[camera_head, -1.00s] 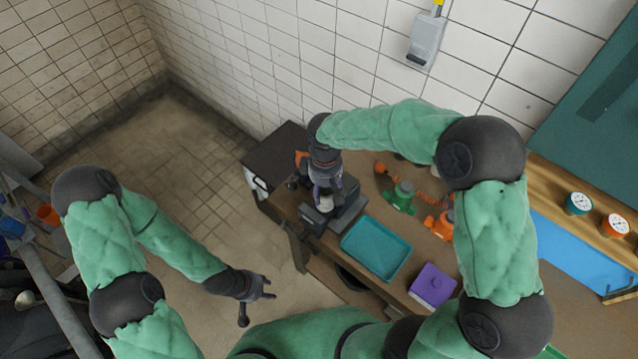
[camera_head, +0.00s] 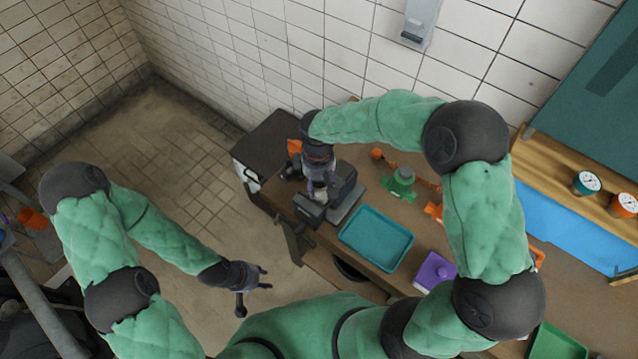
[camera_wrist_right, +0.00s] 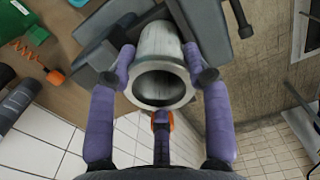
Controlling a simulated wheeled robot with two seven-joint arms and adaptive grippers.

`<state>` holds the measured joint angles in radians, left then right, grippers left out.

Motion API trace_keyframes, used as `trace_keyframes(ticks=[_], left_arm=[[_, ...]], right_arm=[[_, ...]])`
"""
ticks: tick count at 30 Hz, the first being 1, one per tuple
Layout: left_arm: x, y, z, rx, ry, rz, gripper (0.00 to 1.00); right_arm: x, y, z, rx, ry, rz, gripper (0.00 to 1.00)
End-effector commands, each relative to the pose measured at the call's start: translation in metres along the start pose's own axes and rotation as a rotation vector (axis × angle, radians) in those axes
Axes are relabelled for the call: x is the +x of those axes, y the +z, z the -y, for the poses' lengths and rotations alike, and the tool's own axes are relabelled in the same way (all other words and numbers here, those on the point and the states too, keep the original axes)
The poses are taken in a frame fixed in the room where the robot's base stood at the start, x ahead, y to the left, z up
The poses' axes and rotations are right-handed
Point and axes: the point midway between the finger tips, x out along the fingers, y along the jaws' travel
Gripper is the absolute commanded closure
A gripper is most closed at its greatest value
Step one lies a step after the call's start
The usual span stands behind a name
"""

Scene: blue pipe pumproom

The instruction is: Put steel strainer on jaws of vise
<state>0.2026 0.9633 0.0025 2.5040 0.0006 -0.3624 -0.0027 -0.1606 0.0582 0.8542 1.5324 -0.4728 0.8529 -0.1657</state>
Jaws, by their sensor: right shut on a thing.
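The steel strainer (camera_wrist_right: 162,55) is a grey metal cylinder with a flared, open rim facing the camera in the right wrist view. My right gripper (camera_wrist_right: 166,72) is shut on it, with purple fingers on both sides. The dark grey vise (camera_head: 347,196) stands at the left end of the workbench, and its blocks (camera_wrist_right: 216,32) show behind and on both sides of the strainer in the wrist view. In the head view my right gripper (camera_head: 322,192) is right over the vise. Whether the strainer touches the jaws cannot be told. My left gripper (camera_head: 262,278) is open and empty, over the floor.
The tiled wall is close behind.

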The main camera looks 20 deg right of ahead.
Motion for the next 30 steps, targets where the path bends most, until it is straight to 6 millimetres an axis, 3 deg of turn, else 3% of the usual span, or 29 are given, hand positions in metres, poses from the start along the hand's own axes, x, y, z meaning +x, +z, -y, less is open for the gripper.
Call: trace_keyframes(ticks=[3, 4, 6, 20, 30], left_arm=[[0.003, -0.001, 0.001, 0.000, 0.000, -0.001, 0.60], [0.003, -0.001, 0.001, 0.000, 0.000, -0.001, 0.60], [0.003, -0.001, 0.001, 0.000, 0.000, -0.001, 0.60], [-0.002, 0.000, -0.001, 0.000, 0.000, -0.001, 0.60], [-0.001, 0.000, -0.001, 0.000, 0.000, 0.000, 0.60]], right_arm=[[0.004, 0.000, 0.000, 0.000, 0.000, 0.000, 1.00], [0.004, 0.000, 0.000, 0.000, 0.000, 0.000, 0.45], [0.004, 0.000, 0.000, 0.000, 0.000, 0.000, 0.26], [-0.003, 0.000, 0.000, 0.000, 0.000, -0.001, 0.26], [-0.065, -0.001, 0.000, 0.000, 0.002, -0.005, 0.26]])
